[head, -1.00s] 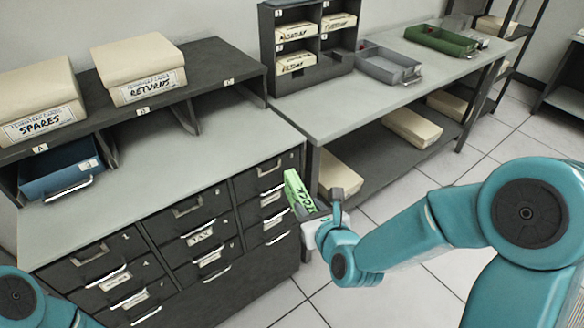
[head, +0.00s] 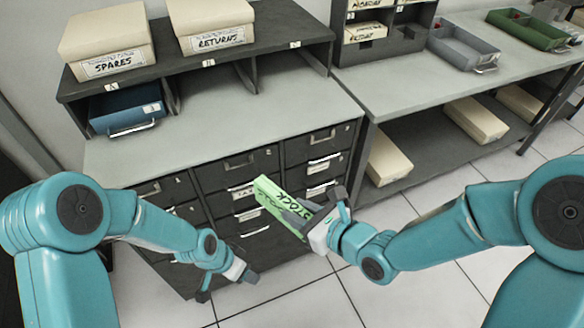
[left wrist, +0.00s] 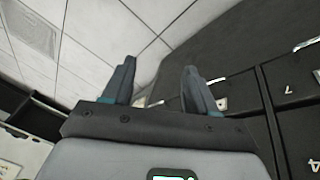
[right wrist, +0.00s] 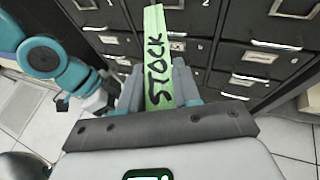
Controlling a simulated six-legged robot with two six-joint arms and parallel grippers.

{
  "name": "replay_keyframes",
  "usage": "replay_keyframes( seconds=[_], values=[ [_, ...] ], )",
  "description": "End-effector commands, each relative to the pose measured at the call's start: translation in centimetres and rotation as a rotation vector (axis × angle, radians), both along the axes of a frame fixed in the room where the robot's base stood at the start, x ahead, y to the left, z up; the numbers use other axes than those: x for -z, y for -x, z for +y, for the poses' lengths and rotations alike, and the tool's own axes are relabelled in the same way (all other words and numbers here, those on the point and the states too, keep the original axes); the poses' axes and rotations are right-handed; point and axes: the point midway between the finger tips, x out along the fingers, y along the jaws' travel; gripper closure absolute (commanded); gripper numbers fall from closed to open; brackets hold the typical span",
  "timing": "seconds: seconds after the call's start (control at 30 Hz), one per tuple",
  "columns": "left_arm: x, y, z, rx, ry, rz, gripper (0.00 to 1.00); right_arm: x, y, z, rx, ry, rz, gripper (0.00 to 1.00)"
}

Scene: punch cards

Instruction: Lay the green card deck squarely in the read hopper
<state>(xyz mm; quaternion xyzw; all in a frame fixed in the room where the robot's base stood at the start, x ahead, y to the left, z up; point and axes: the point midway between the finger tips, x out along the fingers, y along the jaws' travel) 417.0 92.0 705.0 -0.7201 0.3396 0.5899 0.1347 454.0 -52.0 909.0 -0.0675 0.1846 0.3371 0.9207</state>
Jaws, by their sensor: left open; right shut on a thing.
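The green card deck (head: 272,192), with STOCK lettered in black, is in my right gripper (head: 316,206), which is shut on it. The deck is held in the air in front of the dark drawers and sticks out beyond the fingers. In the right wrist view the deck (right wrist: 155,45) stands between both fingers, its lettered side showing. My left gripper (head: 227,287) is open and empty, low in front of the drawer cabinet. The left wrist view shows its fingers (left wrist: 158,78) apart with nothing between them. I cannot make out a read hopper in any view.
The drawer cabinet (head: 215,177) has a clear grey top. Its shelf carries the SPARES box (head: 105,45) and RETURNS box (head: 212,25); a blue tray (head: 127,108) sits below. Right is a bench (head: 410,105) with a grey tray (head: 463,48) and green tray (head: 528,30).

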Motion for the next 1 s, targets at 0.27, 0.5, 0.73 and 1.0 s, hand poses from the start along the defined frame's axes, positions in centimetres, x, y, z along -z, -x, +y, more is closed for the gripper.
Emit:
replay_keyframes(
  seconds=[0.27,0.5,0.73,1.0],
  values=[
    [-14.8,-11.2,-3.0,0.878,-0.233,-0.348,0.43,-0.1,-0.1,0.0,0.001,-0.001,-0.004,1.0],
    [-26.7,-12.5,-6.9,1.446,-0.388,-0.392,0.43,-0.1,-0.1,0.0,0.001,-0.001,-0.004,1.0],
    [-30.5,-9.1,-11.4,1.713,-0.329,-0.278,0.43,-0.1,-0.1,0.0,0.001,-0.001,-0.004,1.0],
    [-29.9,-8.0,-12.2,1.776,-0.307,-0.244,0.43,-0.1,-0.1,0.0,0.001,-0.001,-0.004,1.0]
  ],
)
